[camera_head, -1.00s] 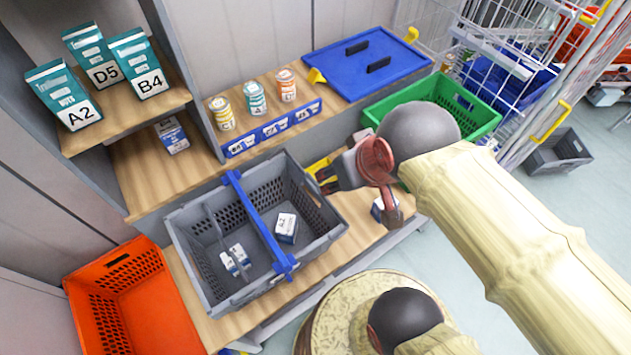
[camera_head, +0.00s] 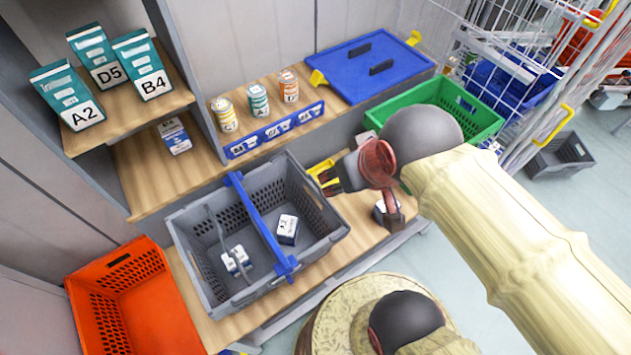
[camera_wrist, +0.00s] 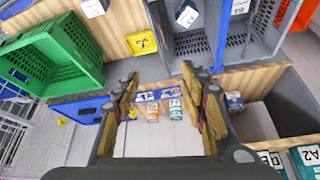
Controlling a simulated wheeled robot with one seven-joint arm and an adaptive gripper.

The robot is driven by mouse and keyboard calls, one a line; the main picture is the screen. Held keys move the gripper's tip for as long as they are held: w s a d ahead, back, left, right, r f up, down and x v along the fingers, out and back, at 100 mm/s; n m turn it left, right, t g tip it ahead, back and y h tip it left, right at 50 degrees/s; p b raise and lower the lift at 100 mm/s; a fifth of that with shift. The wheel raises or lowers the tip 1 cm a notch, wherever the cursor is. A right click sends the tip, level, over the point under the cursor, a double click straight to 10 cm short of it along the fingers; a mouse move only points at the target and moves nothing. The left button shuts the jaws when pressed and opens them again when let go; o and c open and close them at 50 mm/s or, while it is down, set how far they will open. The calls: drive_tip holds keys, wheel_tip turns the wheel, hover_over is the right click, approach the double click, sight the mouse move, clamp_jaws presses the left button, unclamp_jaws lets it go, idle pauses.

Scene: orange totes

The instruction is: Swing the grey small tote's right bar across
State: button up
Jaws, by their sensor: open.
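The grey small tote (camera_head: 325,238) stands on the wooden shelf. A blue bar (camera_head: 258,222) lies across the middle of its opening, and a thinner grey bar (camera_head: 219,232) is to its left. Small white-and-blue boxes (camera_head: 288,229) lie inside, on both sides of the blue bar. My gripper (camera_head: 325,178) is open and empty beside the tote's upper right corner, apart from the bars. In the wrist view, my open fingers (camera_wrist: 160,76) point towards the tote (camera_wrist: 263,56), whose blue bar (camera_wrist: 222,35) shows at the top. The bars' far ends are cut off there.
An orange tote (camera_head: 150,310) stands left of the grey one. A green crate (camera_head: 480,115) and a blue lid (camera_head: 350,75) are at the back right. Jars (camera_head: 258,100) stand behind a blue label strip.

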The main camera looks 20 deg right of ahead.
drive_tip(key=shift+r+p, duration=0.15)
drive_tip(key=shift+p, duration=0.25)
drive_tip(key=shift+c, duration=0.7)
drive_tip(key=w+f+g+p, duration=0.2)
drive_tip(key=w+f, duration=0.1)
drive_tip(key=f, duration=0.1)
drive_tip(key=w+f+g+p, duration=0.2)
drive_tip(key=w+f, duration=0.1)
drive_tip(key=f, duration=0.1)
drive_tip(key=w+f+n+g+p, duration=0.1)
drive_tip(key=w+f+g+p, duration=0.1)
drive_tip(key=w+f, duration=0.2)
drive_tip(key=shift+w+a+f+p, duration=0.1)
drive_tip(key=shift+a+p, duration=0.05)
drive_tip(key=shift+p, duration=0.2)
drive_tip(key=shift+c, duration=0.8)
drive_tip(key=n, duration=0.1)
hover_over(314, 180)
drive_tip(key=shift+f, duration=0.7)
drive_tip(key=shift+f+n, duration=0.15)
drive_tip(key=shift+n, duration=0.15)
wheel_tip(314, 180, down, 7)
drive_tip(key=b, duration=0.5)
drive_tip(key=shift+b, duration=0.3)
drive_tip(key=shift+c, duration=0.5)
drive_tip(key=c, duration=0.6)
drive_tip(key=shift+o, duration=0.2)
